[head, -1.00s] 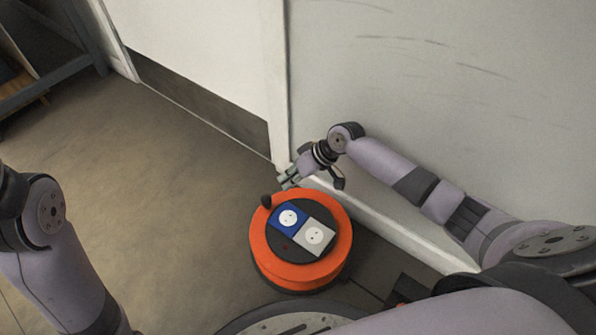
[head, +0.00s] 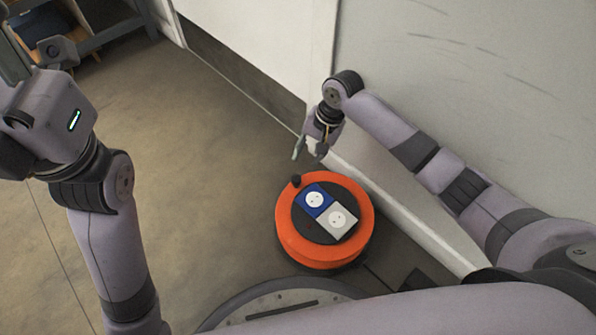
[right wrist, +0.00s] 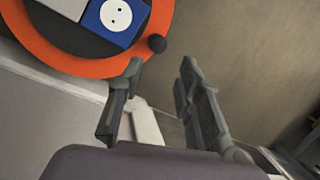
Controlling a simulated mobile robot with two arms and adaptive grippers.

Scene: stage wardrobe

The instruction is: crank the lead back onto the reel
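The orange cable reel (head: 288,235) lies flat on the floor, with a dark hub carrying a blue and a white socket. Its small black crank knob (head: 296,180) stands up at the rim's upper left. My right gripper (head: 309,151) is just above and beyond the knob, pointing down, empty. The right wrist view shows its two fingers apart (right wrist: 161,66), with the knob (right wrist: 157,43) beyond the tips and not between them. My left gripper (head: 30,55) is raised at the upper left, far from the reel, its fingers partly cut off. I cannot make out a loose lead.
A pale wall (head: 460,90) with scuff marks runs close along the right of the reel, with a white skirting (head: 395,215). A white door (head: 262,40) stands behind. A shelf unit (head: 110,35) is at the far upper left. The floor (head: 200,170) left of the reel is clear.

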